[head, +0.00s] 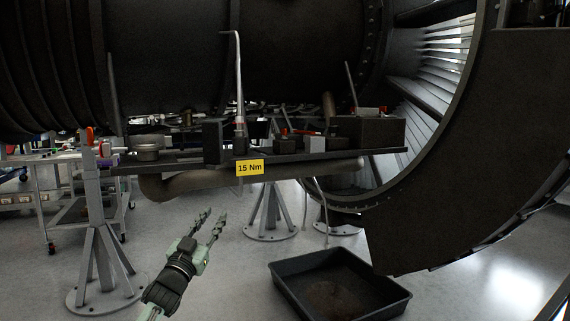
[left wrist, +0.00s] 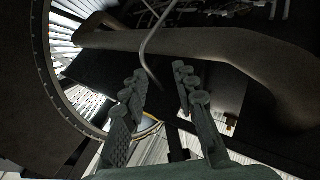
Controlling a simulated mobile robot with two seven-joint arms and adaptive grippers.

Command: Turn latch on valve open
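My left gripper (head: 214,215) is open and empty, low in the middle of the head view, below and left of the yellow "15 Nm" label (head: 250,168). Its two fingers also show apart in the left wrist view (left wrist: 160,82), with nothing between them. The engine underside carries a dark ledge with several dark boxes (head: 350,131), and small red parts (head: 284,131) sit among them. I cannot tell which part is the valve or its latch. My right gripper is not in view.
A thick pipe (head: 200,181) runs under the ledge; a thick pipe (left wrist: 225,45) and a thin bent tube (left wrist: 146,45) lie beyond the fingers. A black tray (head: 292,289) is on the floor. Grey stands (head: 100,260) and a workbench (head: 40,195) are at left.

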